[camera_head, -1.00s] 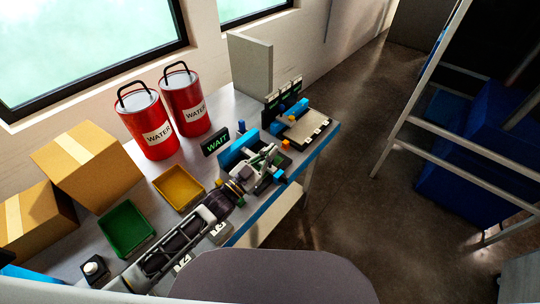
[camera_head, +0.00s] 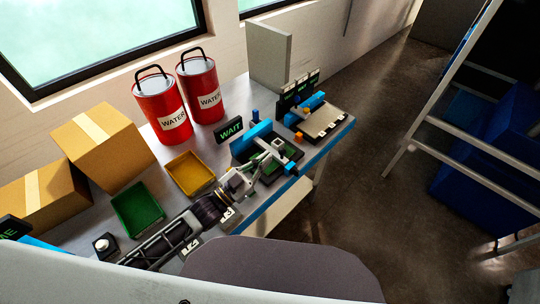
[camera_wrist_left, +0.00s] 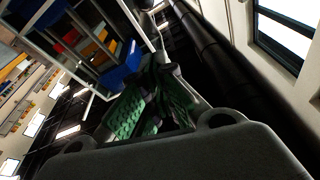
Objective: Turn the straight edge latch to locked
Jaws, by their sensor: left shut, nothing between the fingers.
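My left gripper (camera_head: 264,158) reaches in from the lower left and is shut and empty, above the near fixture's front left part. In the left wrist view its dark fingers with green pads (camera_wrist_left: 150,105) are close together. The near fixture has a blue rail (camera_head: 251,138) at its back, a dark base with green areas, and a pale bar with a blue end (camera_head: 290,168) at its front right. I cannot tell which part is the straight edge latch or how it is turned; the gripper hides some of the fixture. My right gripper is not in view.
A sign reading WAIT (camera_head: 229,130) stands behind the near fixture. A second fixture with a tan plate (camera_head: 322,121) is to its right. Two red water cans (camera_head: 160,107), a yellow tray (camera_head: 190,173), a green tray (camera_head: 137,209) and cardboard boxes (camera_head: 98,146) fill the left side.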

